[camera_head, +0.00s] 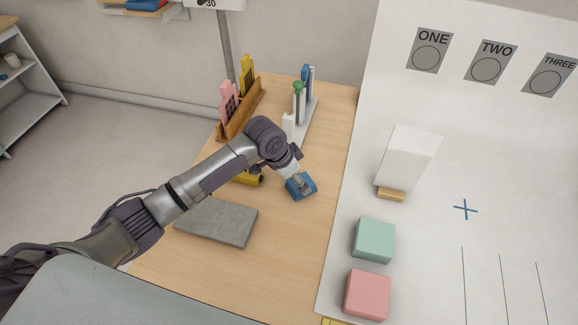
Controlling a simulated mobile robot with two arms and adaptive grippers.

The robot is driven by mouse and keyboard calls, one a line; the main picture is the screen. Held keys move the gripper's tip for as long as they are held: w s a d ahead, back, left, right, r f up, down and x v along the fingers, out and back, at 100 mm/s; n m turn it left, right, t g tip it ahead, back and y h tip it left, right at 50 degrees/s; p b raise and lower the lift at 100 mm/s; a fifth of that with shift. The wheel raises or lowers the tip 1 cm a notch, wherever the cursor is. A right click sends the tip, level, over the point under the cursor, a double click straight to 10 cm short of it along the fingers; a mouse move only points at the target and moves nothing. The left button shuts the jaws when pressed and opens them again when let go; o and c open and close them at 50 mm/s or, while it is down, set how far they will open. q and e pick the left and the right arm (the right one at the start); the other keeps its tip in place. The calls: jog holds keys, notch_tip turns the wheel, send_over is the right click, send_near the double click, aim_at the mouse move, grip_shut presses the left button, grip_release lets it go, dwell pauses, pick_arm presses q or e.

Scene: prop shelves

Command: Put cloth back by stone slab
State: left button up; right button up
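The grey stone slab (218,222) lies flat on the wooden table, left of the blue item. A small blue item (302,192), which looks like the cloth, is on or just above the table, right of the slab. My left gripper (299,182) comes down onto the blue item, with its fingertips against or around it. The fingers are too small and partly hidden to show whether they are closed on it. My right gripper is not in view.
A yellow object (249,179) lies partly behind my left arm. A wooden rack (242,112) with pink and yellow pieces and a rack with white, green and blue pieces stand behind. A white board on the right bears green (374,240) and pink (367,294) blocks. Table wood in front is clear.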

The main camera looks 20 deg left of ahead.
pick_arm(q)
jog(key=v, duration=0.8)
jog(key=shift+r, duration=0.2)
